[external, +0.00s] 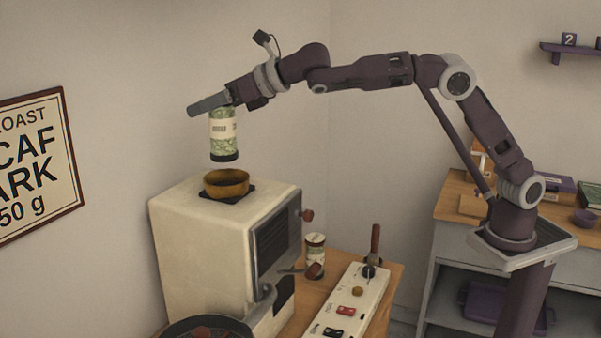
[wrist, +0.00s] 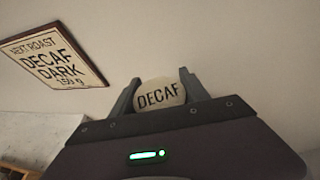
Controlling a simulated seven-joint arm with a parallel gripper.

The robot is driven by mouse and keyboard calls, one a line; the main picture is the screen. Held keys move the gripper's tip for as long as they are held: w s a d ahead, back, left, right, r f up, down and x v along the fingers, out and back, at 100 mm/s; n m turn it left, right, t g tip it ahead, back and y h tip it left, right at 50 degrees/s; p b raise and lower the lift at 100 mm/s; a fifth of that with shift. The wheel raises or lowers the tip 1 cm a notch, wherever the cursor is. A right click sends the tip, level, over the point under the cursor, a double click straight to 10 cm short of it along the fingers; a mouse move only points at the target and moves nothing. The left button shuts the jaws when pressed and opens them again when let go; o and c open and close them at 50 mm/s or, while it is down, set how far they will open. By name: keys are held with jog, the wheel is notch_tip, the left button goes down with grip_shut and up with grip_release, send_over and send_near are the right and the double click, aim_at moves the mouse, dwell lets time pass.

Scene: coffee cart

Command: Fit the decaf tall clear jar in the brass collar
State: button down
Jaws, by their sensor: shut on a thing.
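My gripper (external: 210,104) is shut on the decaf tall clear jar (external: 223,135), a see-through jar with green contents, a pale label and a dark lower end. The jar hangs upright above the brass collar (external: 227,184), with a gap between them. The collar sits on a dark plate on top of the cream machine. In the wrist view the jar's pale round end (wrist: 159,94) reads DECAF between the two fingers of my gripper (wrist: 158,90). The collar does not show in the wrist view.
The cream machine (external: 198,240) stands on a wooden counter. Another jar (external: 316,255) with a pale label stands to its right, beside a white switch panel (external: 345,305). A sign (external: 35,160) reading DECAF DARK hangs on the left wall. The air around the held jar is clear.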

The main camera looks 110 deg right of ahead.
aim_at(235, 126)
notch_tip(235, 126, down, 7)
jog(key=shift+r, duration=0.15)
jog(key=c, duration=0.6)
grip_release()
jog(key=shift+f, duration=0.2)
jog(key=shift+o, duration=0.2)
jog(key=shift+r, duration=0.15)
jog(key=v, duration=1.2)
